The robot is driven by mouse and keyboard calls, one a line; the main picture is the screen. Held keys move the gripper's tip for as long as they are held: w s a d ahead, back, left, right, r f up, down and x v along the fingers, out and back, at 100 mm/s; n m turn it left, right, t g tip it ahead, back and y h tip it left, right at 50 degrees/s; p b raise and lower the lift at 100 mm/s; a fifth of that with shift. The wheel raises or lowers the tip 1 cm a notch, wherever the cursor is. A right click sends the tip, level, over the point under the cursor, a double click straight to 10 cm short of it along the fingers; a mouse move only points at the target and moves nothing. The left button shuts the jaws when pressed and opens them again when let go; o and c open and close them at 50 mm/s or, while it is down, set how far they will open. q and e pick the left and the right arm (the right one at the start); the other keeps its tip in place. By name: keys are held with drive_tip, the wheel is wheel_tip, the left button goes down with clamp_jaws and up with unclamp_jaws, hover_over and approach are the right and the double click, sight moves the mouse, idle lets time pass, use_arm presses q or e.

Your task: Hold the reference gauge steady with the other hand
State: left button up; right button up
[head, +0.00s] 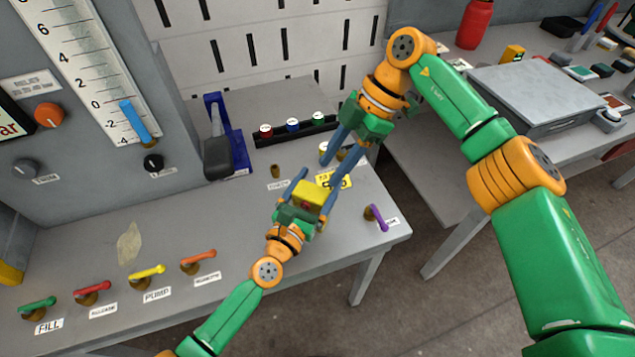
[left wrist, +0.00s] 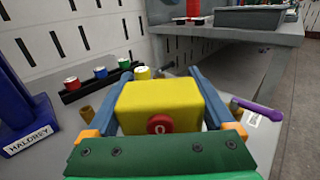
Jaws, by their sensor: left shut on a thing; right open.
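The reference gauge appears to be a yellow box (head: 311,195) with a red round button. It sits between the two blue fingers of my left gripper (head: 318,182), which is shut on it. In the left wrist view the yellow box (left wrist: 165,103) fills the space between the fingers, its red button facing the camera. My right gripper (head: 341,165) is open, pointing down just beyond the gauge. A yellow, white-topped cylinder (head: 324,148) is beside its fingers; it also shows behind the gauge in the left wrist view (left wrist: 142,73). I cannot tell whether the right fingers touch anything.
A black rack (head: 285,139) holds red, blue and green cylinders. A blue stand (head: 235,135) is left of it. A brass peg (head: 275,171) stands nearby. A purple lever (head: 376,214) is at the bench's right edge. Several coloured levers line the front left.

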clamp_jaws()
idle(1.5)
